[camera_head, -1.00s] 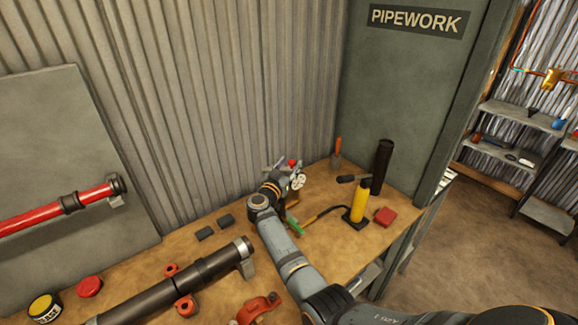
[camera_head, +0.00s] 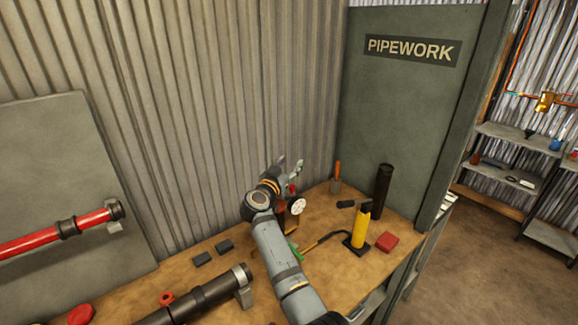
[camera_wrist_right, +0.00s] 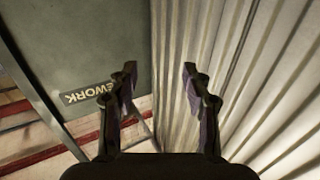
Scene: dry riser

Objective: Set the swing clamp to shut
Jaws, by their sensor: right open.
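My right gripper (camera_head: 291,163) is open and raised above the back of the workbench, near the corrugated wall. In the right wrist view its two fingers (camera_wrist_right: 160,70) stand apart with nothing between them. Below it is a white dial gauge (camera_head: 297,206) on a fitting partly hidden by my right arm. A small orange-red clamp-like part (camera_head: 167,298) shows by the dark pipe (camera_head: 205,297). I cannot tell which thing is the swing clamp, or whether it is open or shut. My left gripper is not in view.
On the workbench (camera_head: 322,265) stand a yellow pump (camera_head: 361,228), a black cylinder (camera_head: 383,190) and a red block (camera_head: 387,241). Two dark blocks (camera_head: 202,258) lie left of my arm. A green partition (camera_head: 400,110) rises at the back right.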

